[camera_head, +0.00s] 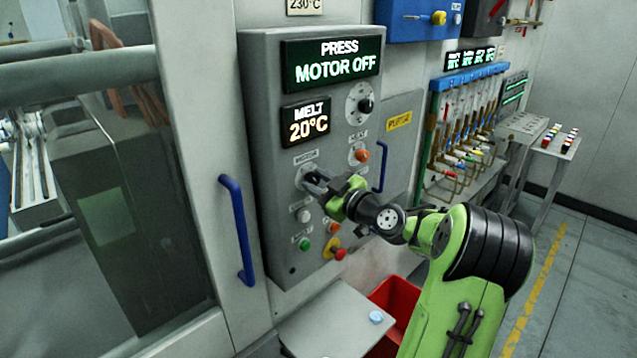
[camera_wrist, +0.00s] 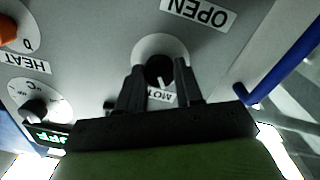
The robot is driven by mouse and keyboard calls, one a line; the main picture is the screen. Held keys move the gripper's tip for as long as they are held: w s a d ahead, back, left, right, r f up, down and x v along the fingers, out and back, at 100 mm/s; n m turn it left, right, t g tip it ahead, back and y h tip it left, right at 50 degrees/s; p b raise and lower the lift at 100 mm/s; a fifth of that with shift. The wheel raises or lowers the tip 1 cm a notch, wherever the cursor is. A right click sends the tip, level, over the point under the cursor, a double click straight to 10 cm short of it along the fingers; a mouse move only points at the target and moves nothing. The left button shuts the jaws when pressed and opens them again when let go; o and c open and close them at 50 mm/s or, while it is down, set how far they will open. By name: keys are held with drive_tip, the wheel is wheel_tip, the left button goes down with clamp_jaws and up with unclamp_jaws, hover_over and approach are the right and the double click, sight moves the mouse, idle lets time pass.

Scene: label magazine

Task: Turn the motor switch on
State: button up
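The motor switch (camera_head: 303,174) is a black knob on a pale round plate, under the MOTOR label on the grey control panel (camera_head: 262,130). It also shows in the wrist view (camera_wrist: 160,70), between my two dark fingers. My gripper (camera_head: 315,181) is open, with a fingertip on either side of the knob. I cannot tell whether the fingers touch it. In the head view the fingers partly hide the knob. The panel's upper display (camera_head: 338,61) reads PRESS MOTOR OFF.
The orange heat knob (camera_head: 361,156) and temperature dial (camera_head: 365,106) are up and right of the switch. A white button (camera_head: 303,215), green button (camera_head: 304,245) and red button (camera_head: 340,254) sit below. Blue handles (camera_head: 239,230) (camera_head: 381,166) flank the panel. A red bin (camera_head: 396,299) stands below.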

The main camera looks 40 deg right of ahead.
drive_tip(key=shift+c, duration=1.2)
drive_tip(key=shift+m, duration=0.3)
drive_tip(key=m, duration=0.5)
drive_tip(key=shift+b, duration=0.35)
drive_tip(key=m+p, duration=0.1)
drive_tip(key=m, duration=0.3)
drive_tip(key=shift+r+m, duration=0.15)
drive_tip(key=shift+m, duration=0.15)
drive_tip(key=shift+d+m+p, duration=0.1)
drive_tip(key=shift+m+p, duration=0.5)
drive_tip(key=shift+m, duration=1.3)
drive_tip(key=o, duration=1)
drive_tip(key=shift+o, duration=0.2)
